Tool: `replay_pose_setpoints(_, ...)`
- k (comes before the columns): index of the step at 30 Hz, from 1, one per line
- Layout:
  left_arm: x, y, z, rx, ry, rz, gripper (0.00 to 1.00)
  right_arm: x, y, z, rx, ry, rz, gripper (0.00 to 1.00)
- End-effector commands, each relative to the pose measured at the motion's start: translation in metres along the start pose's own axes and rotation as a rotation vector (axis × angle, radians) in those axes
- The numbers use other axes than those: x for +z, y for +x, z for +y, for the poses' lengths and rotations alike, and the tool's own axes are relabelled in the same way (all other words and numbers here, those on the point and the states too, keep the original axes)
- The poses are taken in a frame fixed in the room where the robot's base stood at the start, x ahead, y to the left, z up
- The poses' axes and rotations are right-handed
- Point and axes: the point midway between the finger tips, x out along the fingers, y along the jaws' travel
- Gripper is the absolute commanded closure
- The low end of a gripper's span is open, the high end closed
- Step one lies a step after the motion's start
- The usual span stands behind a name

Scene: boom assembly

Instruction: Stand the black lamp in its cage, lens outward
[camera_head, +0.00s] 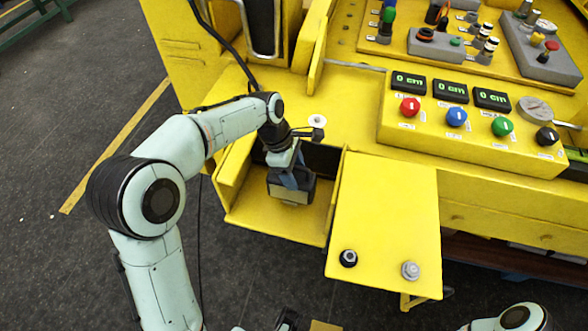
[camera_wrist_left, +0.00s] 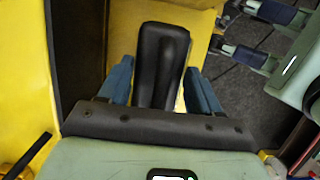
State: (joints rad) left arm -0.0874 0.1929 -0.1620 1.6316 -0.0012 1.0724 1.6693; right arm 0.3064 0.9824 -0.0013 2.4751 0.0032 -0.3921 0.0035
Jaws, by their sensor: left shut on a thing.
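My left gripper (camera_head: 290,178) points down into an open yellow compartment (camera_head: 262,222). It is shut on the black lamp (camera_head: 292,190), a dark boxy body with a paler lower face. In the left wrist view the lamp's black ridged top (camera_wrist_left: 160,60) stands between the blue fingers. The lamp sits inside or just above the compartment; I cannot tell whether it touches the floor. The direction of the lens is not clear, and I cannot clearly pick out a separate cage. My right gripper (camera_wrist_left: 230,24) shows at the upper right of the left wrist view, fingers apart and empty.
A yellow panel (camera_head: 385,215) with two round knobs extends beside the compartment on the right. A control box (camera_head: 470,125) with coloured buttons and displays stands further right. A black cable (camera_head: 220,38) hangs behind my left arm. The dark floor is open at left.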

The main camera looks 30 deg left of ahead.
Motion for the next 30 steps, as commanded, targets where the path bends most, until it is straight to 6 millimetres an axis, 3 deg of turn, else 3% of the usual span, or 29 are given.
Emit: replay_pose_setpoints(30, -0.003, 0.013, 0.001, 0.004, 0.001, -0.002, 1.0, 0.0, 0.005, 0.002, 0.001, 0.001, -0.002, 0.57)
